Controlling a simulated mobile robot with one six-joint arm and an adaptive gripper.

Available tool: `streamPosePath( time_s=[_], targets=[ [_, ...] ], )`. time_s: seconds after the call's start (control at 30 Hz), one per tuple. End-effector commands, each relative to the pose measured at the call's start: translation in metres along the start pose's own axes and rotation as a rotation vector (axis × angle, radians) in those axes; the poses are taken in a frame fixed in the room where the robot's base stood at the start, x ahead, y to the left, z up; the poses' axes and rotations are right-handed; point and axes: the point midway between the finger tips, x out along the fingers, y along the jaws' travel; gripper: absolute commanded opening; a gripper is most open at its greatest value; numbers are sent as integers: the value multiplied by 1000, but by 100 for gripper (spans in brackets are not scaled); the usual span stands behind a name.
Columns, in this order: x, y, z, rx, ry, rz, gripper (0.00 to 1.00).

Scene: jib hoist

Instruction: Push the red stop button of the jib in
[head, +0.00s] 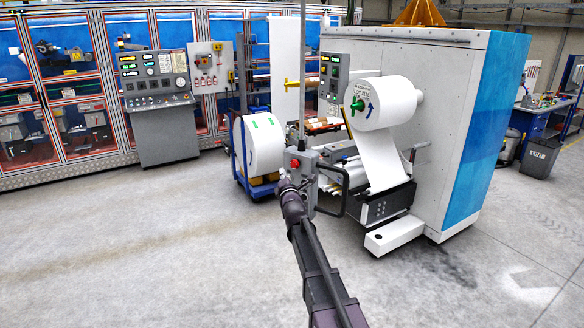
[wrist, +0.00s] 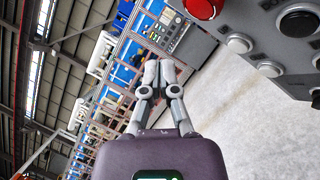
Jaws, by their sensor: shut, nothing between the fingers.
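The red stop button (head: 295,163) sits on the upper left of the jib's grey control box (head: 305,181), which hangs at the middle of the head view. In the wrist view the red button (wrist: 204,8) is at the top edge, partly cut off, with several pale round buttons (wrist: 239,44) on the grey face beside it. My gripper (wrist: 159,68) is shut and empty, its fingertips together. The tips are left of and below the red button in the wrist view, apart from it. In the head view my gripper (head: 285,183) is just below the red button; its fingertips are hard to make out there.
A black handle loop (head: 336,190) stands out on the box's right. Behind are a white roll (head: 265,146) on a blue cart and a large machine (head: 440,110) with another white roll. A grey console (head: 158,95) stands at back left. Floor at left is clear.

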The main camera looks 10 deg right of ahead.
Motion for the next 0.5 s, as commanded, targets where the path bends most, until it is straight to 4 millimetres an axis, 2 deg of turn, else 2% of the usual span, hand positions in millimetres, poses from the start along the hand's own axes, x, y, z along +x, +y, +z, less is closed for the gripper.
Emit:
streamPosePath(
  time_s=[0.17,0.5],
  targets=[
    [-8,5,-5,0,0,0,0],
    [-9,6,-7,0,0,-1,0]
  ],
)
